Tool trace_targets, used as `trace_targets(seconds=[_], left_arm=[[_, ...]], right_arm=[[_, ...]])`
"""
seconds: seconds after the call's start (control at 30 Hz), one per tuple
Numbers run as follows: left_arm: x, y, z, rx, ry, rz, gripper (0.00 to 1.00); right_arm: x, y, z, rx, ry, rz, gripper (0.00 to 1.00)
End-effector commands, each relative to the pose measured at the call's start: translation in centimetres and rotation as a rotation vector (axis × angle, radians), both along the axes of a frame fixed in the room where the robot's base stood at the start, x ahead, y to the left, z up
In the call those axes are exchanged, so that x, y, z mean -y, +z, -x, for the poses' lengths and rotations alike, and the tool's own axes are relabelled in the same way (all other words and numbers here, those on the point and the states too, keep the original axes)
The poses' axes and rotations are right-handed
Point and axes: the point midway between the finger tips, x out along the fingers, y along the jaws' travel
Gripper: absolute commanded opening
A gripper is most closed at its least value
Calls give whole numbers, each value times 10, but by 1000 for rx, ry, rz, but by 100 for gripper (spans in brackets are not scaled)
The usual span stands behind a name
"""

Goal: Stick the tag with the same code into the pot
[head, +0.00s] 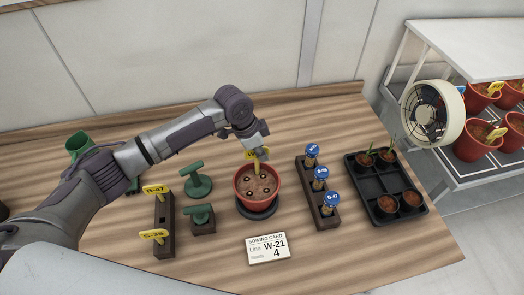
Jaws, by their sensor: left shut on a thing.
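The terracotta pot (242,199) stands on a round black base (258,211) in the middle of the table, filled with brown soil that shows several small pale-ringed dark spots. My left gripper (260,153) is shut on a yellow tag (256,162) above the back part of the pot. The tag points down toward the soil; I cannot tell whether its tip touches. Its code is too small and partly hidden. The sowing card (268,248) in front of the pot reads line W-21 and 4. A dark tag rack (164,215) holds yellow tags R-47 (155,190) and S-36 (153,235).
Green tools (198,182) stand between rack and pot. A wooden holder (309,190) with blue-capped vials and a black tray (391,178) with small pots are on the right. A green container (80,145) stands at left, a fan (433,112) at right. The front right tabletop is clear.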

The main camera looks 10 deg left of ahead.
Motion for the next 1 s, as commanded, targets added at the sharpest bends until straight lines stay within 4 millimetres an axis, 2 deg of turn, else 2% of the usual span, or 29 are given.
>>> trace_targets(seconds=[1.0], left_arm=[[0,-32,0,0,0,0,0]], right_arm=[[3,-15,0,0,0,4,40]])
